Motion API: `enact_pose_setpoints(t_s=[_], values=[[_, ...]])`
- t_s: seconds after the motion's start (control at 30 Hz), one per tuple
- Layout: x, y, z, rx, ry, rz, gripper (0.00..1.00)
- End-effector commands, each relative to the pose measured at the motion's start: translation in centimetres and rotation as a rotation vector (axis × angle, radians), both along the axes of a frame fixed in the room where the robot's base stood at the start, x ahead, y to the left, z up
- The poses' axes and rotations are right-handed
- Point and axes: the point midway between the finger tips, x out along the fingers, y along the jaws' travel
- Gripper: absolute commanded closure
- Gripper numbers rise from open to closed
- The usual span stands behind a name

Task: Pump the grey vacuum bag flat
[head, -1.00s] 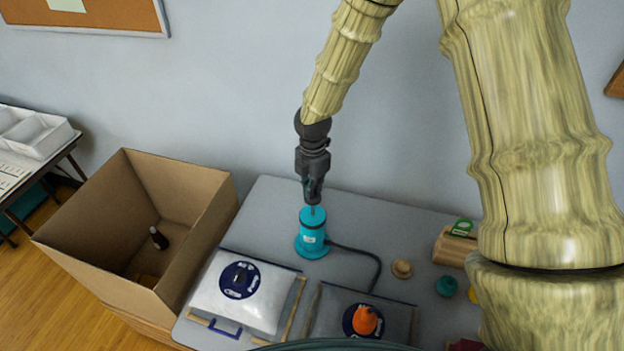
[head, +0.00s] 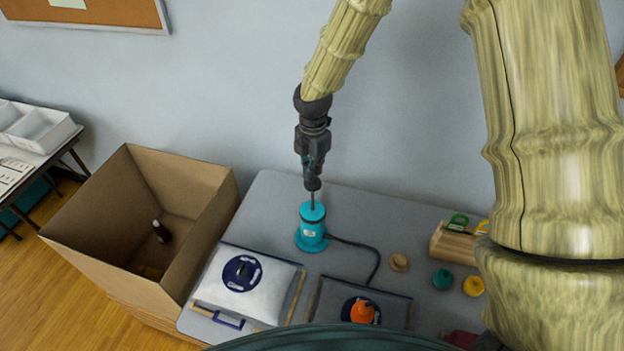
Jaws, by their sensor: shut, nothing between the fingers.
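The teal hand pump (head: 312,230) stands upright on the grey table, its thin rod (head: 312,198) showing above the body. My gripper (head: 312,184) is shut right over the top of the rod, pointing down. The rod's top end is hidden at the fingertips, and I cannot tell whether they touch it. The grey vacuum bag (head: 395,310) lies at the table's front with an orange nozzle (head: 362,311) on its round dark valve. A black hose (head: 377,262) runs from the pump toward this bag. My own body hides the bag's front part, so how flat it is cannot be told.
A puffy whitish bag (head: 217,285) with a dark blue valve patch lies left of the grey bag. An open cardboard box (head: 85,245) stands at left.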

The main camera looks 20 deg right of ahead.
Motion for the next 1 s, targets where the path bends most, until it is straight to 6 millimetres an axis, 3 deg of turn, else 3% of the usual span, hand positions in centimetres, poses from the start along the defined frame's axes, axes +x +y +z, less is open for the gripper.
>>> enact_pose_setpoints(t_s=[0.23, 1.0], values=[[0.0, 0.0, -0.5, 0.0, 0.0, 0.0, 1.0], [0.0, 0.0, -5.0, 0.001, 0.0, -0.001, 1.0]])
